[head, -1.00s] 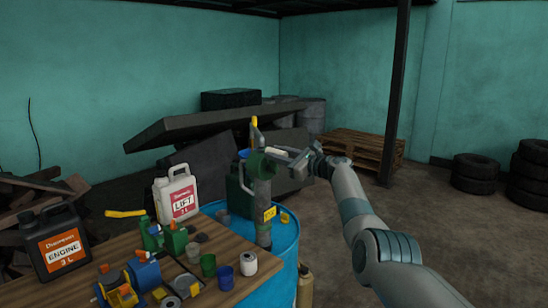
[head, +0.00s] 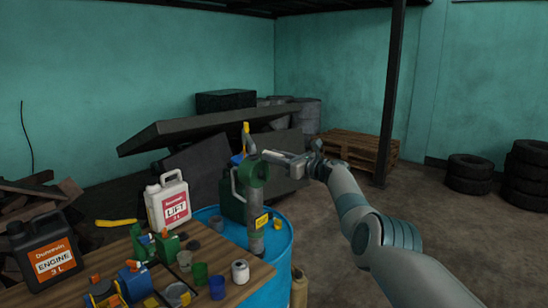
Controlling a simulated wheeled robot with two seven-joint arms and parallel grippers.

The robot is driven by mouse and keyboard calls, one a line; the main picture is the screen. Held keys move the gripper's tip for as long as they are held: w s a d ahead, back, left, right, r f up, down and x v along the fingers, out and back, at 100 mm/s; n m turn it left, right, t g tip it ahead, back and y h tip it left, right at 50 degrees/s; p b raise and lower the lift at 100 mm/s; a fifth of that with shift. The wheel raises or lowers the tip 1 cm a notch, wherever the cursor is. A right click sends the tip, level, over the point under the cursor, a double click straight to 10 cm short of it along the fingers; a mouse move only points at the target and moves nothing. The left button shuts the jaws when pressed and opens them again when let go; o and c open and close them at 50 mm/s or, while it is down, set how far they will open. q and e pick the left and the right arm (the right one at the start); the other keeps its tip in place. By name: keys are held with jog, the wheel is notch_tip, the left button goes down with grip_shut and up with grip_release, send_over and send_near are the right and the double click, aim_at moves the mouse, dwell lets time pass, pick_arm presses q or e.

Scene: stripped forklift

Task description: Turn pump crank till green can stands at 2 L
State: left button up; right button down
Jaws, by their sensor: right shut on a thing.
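The pump (head: 257,205) is a grey upright column with a green round head, standing on the blue drum (head: 280,270). My right gripper (head: 280,157) is at the right side of the pump head, shut on the pump crank; its fingers hide most of the crank. The green can (head: 231,200) is dark green and stands upright behind and left of the pump column, partly hidden by it. I cannot read its level from here. A yellow tag (head: 262,221) is on the column. My left gripper is not in view.
A wooden bench (head: 235,286) at the front left holds a black engine can (head: 47,250), a white lift can (head: 170,203), cups and small tools. A tan bottle (head: 299,288) stands right of the drum. The floor to the right is clear up to the tyres (head: 470,172).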

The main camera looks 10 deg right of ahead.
jog(key=c, duration=1.5)
grip_release()
jog(key=shift+d+f, duration=0.15)
jog(key=shift+o, duration=0.2)
jog(key=shift+s+d+p, duration=0.4)
jog(key=shift+s+d, duration=0.05)
jog(key=shift+d, duration=0.1)
jog(key=shift+s+d, duration=0.3)
jog(key=shift+s, duration=0.4)
jog(key=b+v, duration=0.4)
jog(key=v, duration=1)
jog(key=shift+s+d+b, duration=0.15)
jog(key=shift+d+b, duration=0.05)
jog(key=shift+b, duration=0.1)
